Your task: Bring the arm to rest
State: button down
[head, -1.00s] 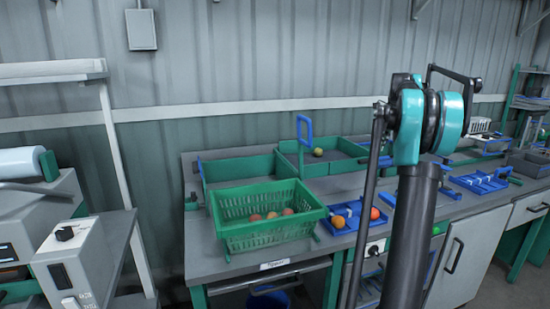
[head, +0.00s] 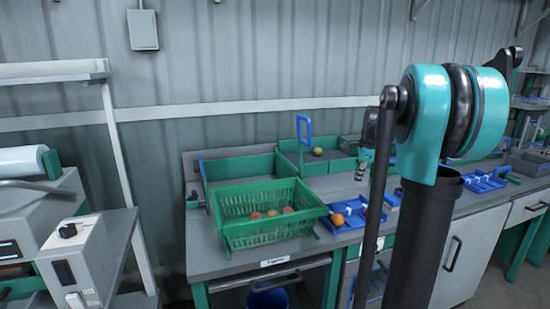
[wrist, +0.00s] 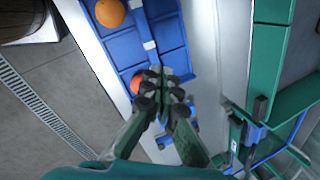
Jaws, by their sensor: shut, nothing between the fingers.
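My gripper (wrist: 168,88) is shut and empty in the wrist view, its fingertips together.
A green crate (head: 262,233) with several tomatoes stands on the grey bench (head: 215,262). A machine (head: 80,260) and white shelf stand left.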

jog(key=s+a+f+n, duration=0.3)
jog(key=s+f+n, duration=0.3)
jog(key=s, duration=0.4)
jog(key=s+a+f+n, duration=0.4)
jog(key=s+f+n, duration=0.3)
jog(key=s, duration=0.4)
jog(key=s+a+f+n, duration=0.4)
jog(key=s+f+n, duration=0.3)
jog(key=s, duration=0.3)
jog(key=shift+s+a+f+t+h, duration=0.15)
jog(key=shift+f+t+h, duration=0.15)
jog(key=shift+f, duration=0.25)
